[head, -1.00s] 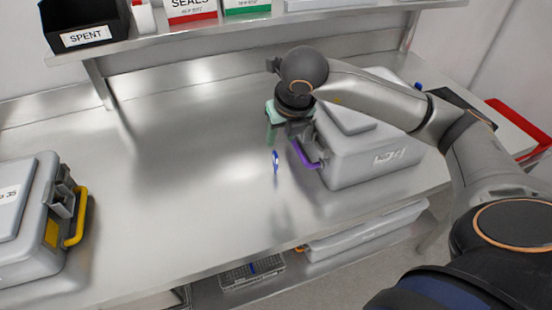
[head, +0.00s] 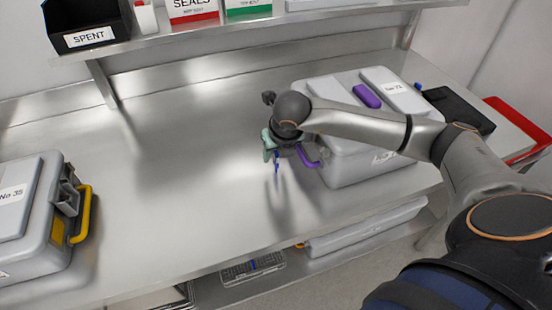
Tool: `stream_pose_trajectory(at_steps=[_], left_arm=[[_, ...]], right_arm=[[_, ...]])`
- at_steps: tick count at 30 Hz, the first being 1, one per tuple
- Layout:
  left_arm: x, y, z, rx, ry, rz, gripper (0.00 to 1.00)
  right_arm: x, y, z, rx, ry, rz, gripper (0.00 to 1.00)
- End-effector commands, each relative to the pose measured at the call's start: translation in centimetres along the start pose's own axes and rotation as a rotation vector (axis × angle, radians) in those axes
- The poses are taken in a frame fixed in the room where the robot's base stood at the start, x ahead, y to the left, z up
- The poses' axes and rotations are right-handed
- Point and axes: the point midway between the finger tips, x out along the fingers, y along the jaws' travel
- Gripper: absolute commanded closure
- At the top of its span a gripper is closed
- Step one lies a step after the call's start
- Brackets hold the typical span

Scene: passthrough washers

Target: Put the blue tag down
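The small blue tag (head: 277,166) shows in the head view just below my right gripper (head: 273,154), left of the grey case with the purple handle. The pale green fingers are right at the tag's upper end. The gripper's wrist covers much of the fingers, so I cannot tell whether they grip the tag or are only beside it. I also cannot tell whether the tag's lower end touches the steel bench (head: 180,190). My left gripper is out of view.
The grey case (head: 352,172) with a purple handle (head: 308,157) stands close right of the gripper. Another grey case (head: 30,230) with a yellow handle (head: 83,215) is at left. A black SPENT bin (head: 85,25) sits on the shelf above. The middle bench is clear.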

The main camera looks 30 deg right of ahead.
Motion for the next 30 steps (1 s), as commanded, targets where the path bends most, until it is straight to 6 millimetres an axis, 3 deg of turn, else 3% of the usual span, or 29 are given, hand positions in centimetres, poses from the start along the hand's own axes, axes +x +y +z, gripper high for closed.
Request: stream_pose_trajectory(at_steps=[1,12,30], left_arm=[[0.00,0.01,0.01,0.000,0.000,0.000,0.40],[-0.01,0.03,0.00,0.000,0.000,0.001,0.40],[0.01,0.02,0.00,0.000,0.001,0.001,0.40]], right_arm=[[-0.03,0.01,0.01,0.000,0.000,0.000,0.61],[-0.08,0.01,0.04,0.000,-0.001,0.001,1.00],[-0.13,0.00,0.07,0.001,-0.001,0.001,1.00]])
